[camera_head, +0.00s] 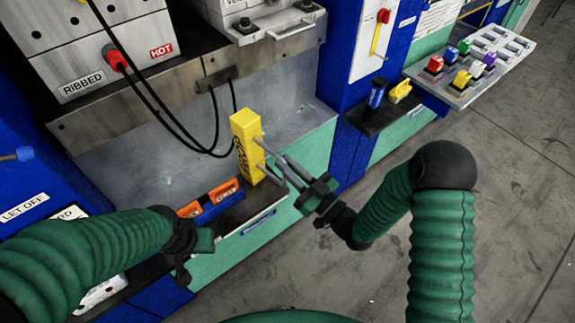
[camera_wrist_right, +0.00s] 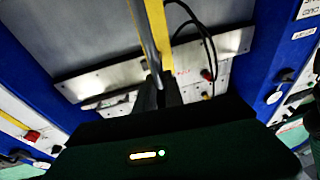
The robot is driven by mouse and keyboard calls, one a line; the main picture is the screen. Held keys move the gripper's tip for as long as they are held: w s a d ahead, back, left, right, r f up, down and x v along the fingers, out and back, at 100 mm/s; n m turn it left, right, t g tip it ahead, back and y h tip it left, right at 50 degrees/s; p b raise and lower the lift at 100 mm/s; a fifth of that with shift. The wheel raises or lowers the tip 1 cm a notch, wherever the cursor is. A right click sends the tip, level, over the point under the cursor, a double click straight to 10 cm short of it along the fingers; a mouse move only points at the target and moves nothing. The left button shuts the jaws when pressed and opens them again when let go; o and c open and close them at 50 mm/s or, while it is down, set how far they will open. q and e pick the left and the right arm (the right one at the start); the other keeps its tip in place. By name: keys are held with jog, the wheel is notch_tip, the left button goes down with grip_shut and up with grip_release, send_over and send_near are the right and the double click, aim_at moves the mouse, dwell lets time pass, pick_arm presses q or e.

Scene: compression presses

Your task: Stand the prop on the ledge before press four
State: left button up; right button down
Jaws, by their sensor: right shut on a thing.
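The prop is a tall yellow block (camera_head: 246,147) with dark lettering on its side. It is upright, at the right end of the dark ledge (camera_head: 262,203) on the front of the press. I cannot tell whether its foot touches the ledge. My right gripper (camera_head: 261,157) is shut on the prop from the right, its two thin fingers reaching the block's side. In the right wrist view the prop shows as a yellow strip (camera_wrist_right: 158,35) beside a grey finger. My left gripper (camera_head: 190,250) is dark and low, by the ledge's near left part; its jaws are unclear.
Orange-and-blue items (camera_head: 212,203) lie on the ledge left of the prop. Black cables (camera_head: 190,148) hang from the press just behind it. A "RIBBED" heated plate (camera_head: 100,50) is above left. Another shelf (camera_head: 372,118) and a button panel (camera_head: 468,68) stand right. Floor is clear.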

jog(key=c, duration=1.4)
grip_release()
jog(key=shift+o, duration=0.2)
jog(key=shift+f, duration=0.15)
jog(key=shift+d, duration=0.1)
